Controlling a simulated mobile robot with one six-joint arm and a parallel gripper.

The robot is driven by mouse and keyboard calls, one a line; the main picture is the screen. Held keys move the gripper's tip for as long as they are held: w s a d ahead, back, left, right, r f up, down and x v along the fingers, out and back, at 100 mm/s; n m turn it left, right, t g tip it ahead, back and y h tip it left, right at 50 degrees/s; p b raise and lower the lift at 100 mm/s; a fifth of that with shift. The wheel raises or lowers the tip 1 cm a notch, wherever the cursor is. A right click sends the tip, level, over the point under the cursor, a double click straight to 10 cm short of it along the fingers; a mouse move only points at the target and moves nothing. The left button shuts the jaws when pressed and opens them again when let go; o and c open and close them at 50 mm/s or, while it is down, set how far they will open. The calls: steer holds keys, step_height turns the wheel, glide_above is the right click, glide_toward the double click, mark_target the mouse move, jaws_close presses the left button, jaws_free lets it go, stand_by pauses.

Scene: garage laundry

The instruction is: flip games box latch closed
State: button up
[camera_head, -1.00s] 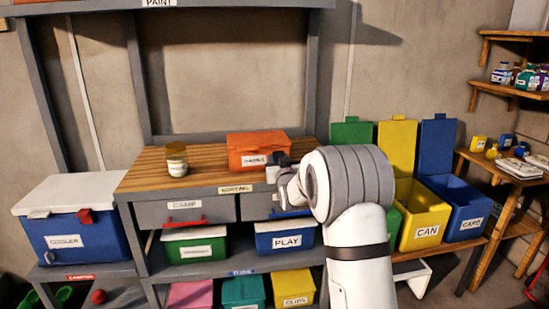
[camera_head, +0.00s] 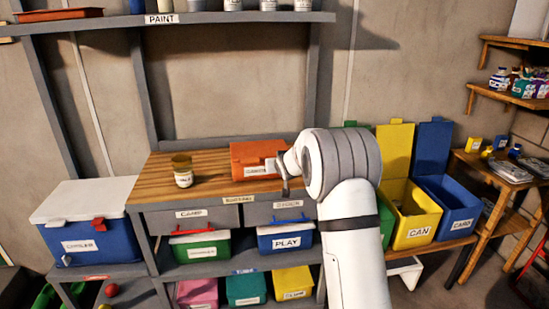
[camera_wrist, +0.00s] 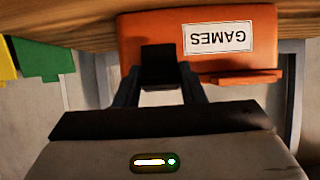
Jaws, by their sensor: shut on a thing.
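The orange games box (camera_head: 250,153) sits on the wooden workbench top, in front of the wall. In the wrist view the games box (camera_wrist: 150,30) appears upside down, with its white GAMES label. My gripper (camera_wrist: 158,68) is shut at the box's front edge, on what appears to be the other latch of the games box. The fingertips hide nearly all of what they hold. In the head view my gripper (camera_head: 284,172) is at the box's front right, partly hidden by my arm.
A jar (camera_head: 183,173) stands on the left of the workbench (camera_head: 215,182). Drawers and labelled bins, including the blue PLAY bin (camera_head: 286,239), are below. A cooler (camera_head: 85,220) stands at left; yellow and blue bins (camera_head: 412,222) stand at right. The wall is close behind.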

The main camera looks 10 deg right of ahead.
steer(key=shift+w+r+g+p, duration=0.4)
steer(key=shift+r+g+p, duration=0.55)
steer(key=shift+p, duration=5.15)
steer(key=shift+f+g+p, duration=0.2)
steer(key=shift+g+p, duration=0.05)
steer(key=shift+p, duration=0.6)
steer(key=shift+w+d+p, duration=0.1)
steer(key=shift+w+p, duration=0.05)
steer(key=shift+p, duration=0.75)
steer(key=p, duration=0.4)
steer(key=shift+w+d+g, duration=0.15)
steer(key=shift+w+g, duration=0.05)
steer(key=shift+g, duration=0.2)
steer(key=shift+f+g+p, duration=0.2)
steer(key=shift+g+p, duration=0.1)
steer(key=shift+p, duration=0.45)
steer(key=shift+a+p, duration=0.2)
steer(key=shift+p, duration=0.1)
steer(key=shift+f+p, duration=0.1)
steer(key=shift+p, duration=0.2)
steer(key=shift+f, duration=0.15)
